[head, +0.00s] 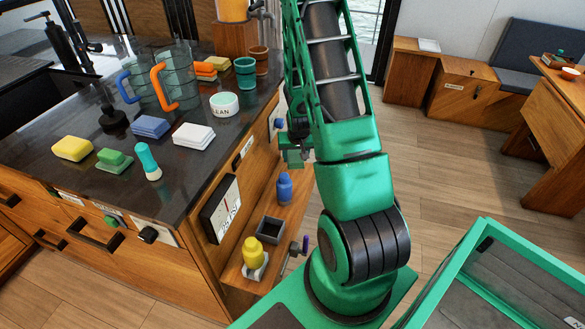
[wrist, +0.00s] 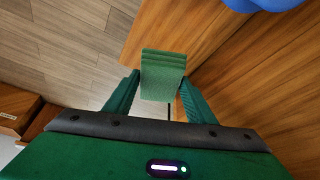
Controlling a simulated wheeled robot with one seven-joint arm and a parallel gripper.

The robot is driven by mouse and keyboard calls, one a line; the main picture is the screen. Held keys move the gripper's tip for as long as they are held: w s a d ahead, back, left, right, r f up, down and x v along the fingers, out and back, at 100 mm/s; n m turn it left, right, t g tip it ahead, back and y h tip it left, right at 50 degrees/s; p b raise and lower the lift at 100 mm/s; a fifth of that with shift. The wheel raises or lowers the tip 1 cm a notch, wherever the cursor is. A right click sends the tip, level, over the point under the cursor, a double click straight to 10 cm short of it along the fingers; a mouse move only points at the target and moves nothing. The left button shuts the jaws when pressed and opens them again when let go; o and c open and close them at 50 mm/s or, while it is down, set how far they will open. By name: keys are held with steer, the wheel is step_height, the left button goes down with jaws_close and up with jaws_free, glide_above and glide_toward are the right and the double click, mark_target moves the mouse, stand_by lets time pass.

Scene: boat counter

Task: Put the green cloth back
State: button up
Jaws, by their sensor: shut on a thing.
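The green cloth (wrist: 163,70) is a small folded stack, held between the two green fingers of my gripper (wrist: 160,88) in the wrist view. One end of the cloth sticks out past the fingertips, over the edge between a wooden surface (wrist: 250,75) and the floor. In the head view my gripper (head: 297,152) is low beside the right side of the counter, near the far end of the wooden side shelf (head: 290,213). My arm partly hides it, and the cloth is too small there to make out surely.
The side shelf holds a blue bottle (head: 284,187), a dark open box (head: 271,230) and a yellow bottle (head: 252,253). On the dark counter lie a blue folded cloth (head: 150,127), a white folded cloth (head: 194,136) and a white round tub (head: 224,104).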

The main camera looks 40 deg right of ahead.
mark_target(295, 174)
steer(key=shift+f, duration=2.85)
steer(key=o, duration=1.1)
steer(key=shift+f, duration=0.1)
steer(key=s+a+r+g, duration=0.1)
steer(key=s+a+r, duration=0.25)
steer(key=r, duration=0.45)
steer(key=s+a+r, duration=0.2)
steer(key=s+r, duration=0.3)
steer(key=r, duration=0.4)
steer(key=s+a+r+g, duration=0.15)
steer(key=s+r, duration=0.25)
steer(key=r, duration=0.4)
steer(key=s+a+r+y, duration=0.1)
steer(key=s+a+r, duration=0.3)
steer(key=s, duration=0.4)
steer(key=s+a+r+n+g+y, duration=0.1)
steer(key=s+a+r, duration=0.4)
steer(key=s, duration=0.3)
steer(key=shift+s+a+r+y, duration=0.15)
steer(key=shift+s+r+y, duration=0.25)
steer(key=shift+r, duration=0.4)
